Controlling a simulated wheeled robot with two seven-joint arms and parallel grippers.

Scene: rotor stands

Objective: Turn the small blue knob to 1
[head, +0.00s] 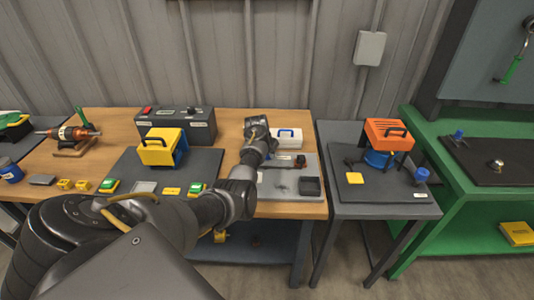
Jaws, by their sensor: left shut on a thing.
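A blue knob-like piece (421,175) stands at the right of the dark board on the grey table. A smaller blue piece (458,134) stands on the dark board of the green bench. I cannot tell which is the small blue knob, and no number marks are readable. My left gripper (258,128) is over the back of the wooden table, left of the white case, well away from both blue pieces. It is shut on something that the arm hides. My right gripper is out of view.
The wooden table holds a dark control box (200,130), a yellow box (160,147), a white case (288,138) and a grey tray (275,190).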

